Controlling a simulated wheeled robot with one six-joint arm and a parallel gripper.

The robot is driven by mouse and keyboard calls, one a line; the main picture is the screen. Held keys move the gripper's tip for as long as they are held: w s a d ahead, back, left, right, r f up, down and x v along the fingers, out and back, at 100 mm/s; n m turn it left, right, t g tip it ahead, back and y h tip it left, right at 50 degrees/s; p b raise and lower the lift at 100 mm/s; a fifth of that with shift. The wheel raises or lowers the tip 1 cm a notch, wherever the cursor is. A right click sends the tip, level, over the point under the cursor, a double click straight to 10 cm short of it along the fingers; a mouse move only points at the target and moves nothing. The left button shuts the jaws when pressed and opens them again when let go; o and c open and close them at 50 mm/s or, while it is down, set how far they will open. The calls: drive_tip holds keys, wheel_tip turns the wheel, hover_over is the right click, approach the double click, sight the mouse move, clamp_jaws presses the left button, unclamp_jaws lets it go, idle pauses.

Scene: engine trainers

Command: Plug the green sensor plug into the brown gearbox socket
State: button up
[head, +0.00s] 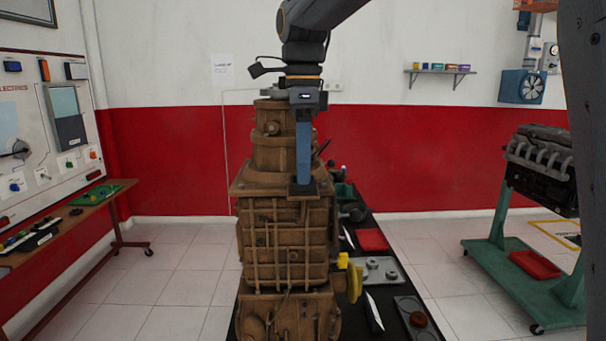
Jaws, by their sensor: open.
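The brown gearbox (285,235) stands upright in the middle of the head view, tall and ribbed. My gripper (303,187) hangs down in front of its upper part, jaws open, with the fingers seen nearly in line. I cannot tell whether the fingertips touch the gearbox. A small dark green item (343,190) shows just right of the gearbox's upper body, partly hidden; I cannot tell whether it is the green sensor plug. No socket can be made out clearly on the gearbox. Nothing clearly shows between the fingers.
A black bench top (390,322) runs behind and right of the gearbox. It bears a red tray (371,240), a grey plate (380,271) and a yellow part (354,283). An engine on a green stand (500,262) is at right; an electrics board (45,130) at left.

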clamp_jaws()
drive_tip(key=shift+r, duration=0.15)
wheel_tip(320, 180, up, 10)
drive_tip(key=b, duration=0.2)
idle(0.6)
